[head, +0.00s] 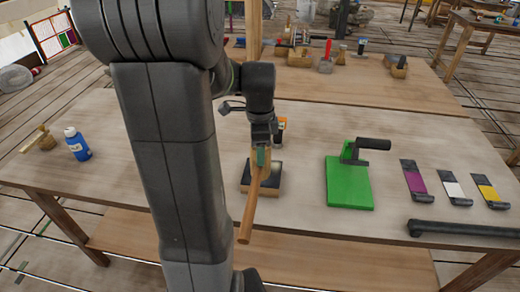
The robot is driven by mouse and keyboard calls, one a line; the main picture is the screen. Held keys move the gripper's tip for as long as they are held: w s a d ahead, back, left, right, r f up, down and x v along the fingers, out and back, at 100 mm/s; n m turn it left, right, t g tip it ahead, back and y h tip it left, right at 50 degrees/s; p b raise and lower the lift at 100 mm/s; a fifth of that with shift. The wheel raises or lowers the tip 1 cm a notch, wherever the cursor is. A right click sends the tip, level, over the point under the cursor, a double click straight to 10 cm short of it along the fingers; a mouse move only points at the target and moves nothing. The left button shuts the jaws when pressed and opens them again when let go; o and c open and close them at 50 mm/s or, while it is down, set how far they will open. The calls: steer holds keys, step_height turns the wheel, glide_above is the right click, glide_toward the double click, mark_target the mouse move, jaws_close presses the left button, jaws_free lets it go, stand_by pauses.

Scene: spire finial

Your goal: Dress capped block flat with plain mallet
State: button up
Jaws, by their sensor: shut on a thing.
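My gripper (262,142) is over the middle of the bench, pointing down and shut on a wooden mallet. The handle (250,212) slants down toward the front of the bench. A teal patch shows at the grip, and I cannot tell whether it belongs to the mallet or the gripper. The mallet's head is not clearly seen. A low block with a dark top and pale wooden sides (272,183) sits just under the gripper, partly hidden by the mallet. I cannot tell whether the mallet touches it.
A green board with a black handled piece (350,192) lies to the right. Purple, white and yellow pieces (416,183) and a dark bar (465,230) lie farther right. A blue bottle (77,145) and a small wooden object (38,140) stand left. Another bench is behind.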

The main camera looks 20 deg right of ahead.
steer(key=shift+r, duration=0.55)
steer(key=shift+f, duration=0.1)
step_height(320, 180, down, 4)
steer(key=b, duration=0.3)
steer(key=shift+f, duration=0.25)
steer(key=shift+r, duration=0.1)
steer(key=shift+c, duration=0.7)
steer(key=shift+r, duration=0.1)
step_height(320, 180, up, 4)
steer(key=p, duration=0.4)
steer(key=shift+r, duration=0.15)
